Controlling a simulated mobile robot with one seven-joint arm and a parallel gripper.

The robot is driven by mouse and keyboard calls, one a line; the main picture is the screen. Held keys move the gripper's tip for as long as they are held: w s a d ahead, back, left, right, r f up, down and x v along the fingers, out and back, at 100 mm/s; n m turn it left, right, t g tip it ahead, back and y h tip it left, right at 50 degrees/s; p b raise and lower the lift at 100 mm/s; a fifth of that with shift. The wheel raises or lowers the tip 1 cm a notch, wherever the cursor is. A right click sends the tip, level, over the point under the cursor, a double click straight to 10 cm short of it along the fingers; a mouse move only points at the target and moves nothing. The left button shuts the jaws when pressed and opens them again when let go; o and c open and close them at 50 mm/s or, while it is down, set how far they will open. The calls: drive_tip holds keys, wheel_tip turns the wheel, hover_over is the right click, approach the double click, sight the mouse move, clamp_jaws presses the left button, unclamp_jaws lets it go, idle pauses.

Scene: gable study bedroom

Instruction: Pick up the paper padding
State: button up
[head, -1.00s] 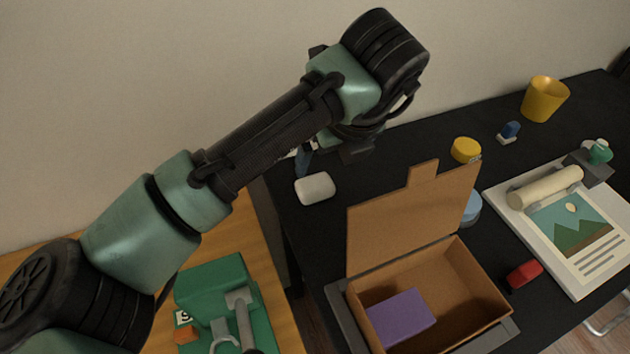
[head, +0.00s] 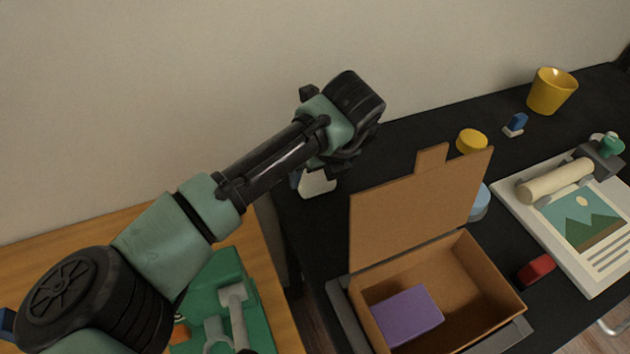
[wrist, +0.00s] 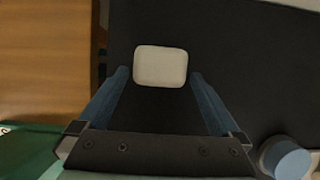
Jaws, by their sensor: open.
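The paper padding, taken to be the off-white pad with rounded corners, lies on the black desk near its left edge. In the head view the paper padding (head: 318,186) is partly hidden behind my gripper. In the wrist view the whole top of the padding (wrist: 160,66) shows, at and just beyond my fingertips. My gripper (wrist: 158,80) is open, with one blue finger on each side of the pad's near end and nothing held. A gap shows on both sides. I cannot tell the fingertips' exact height above the desk.
An open cardboard box (head: 505,290) holding a purple block (head: 406,316) stands in front, its lid raised. A wooden table (head: 60,250) with a green case (head: 225,285) is at left. A yellow tin (head: 471,141), blue tin (head: 480,202) and yellow cup (head: 552,92) stand to the right.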

drive_tip(key=shift+x, duration=0.9)
drive_tip(key=c, duration=1)
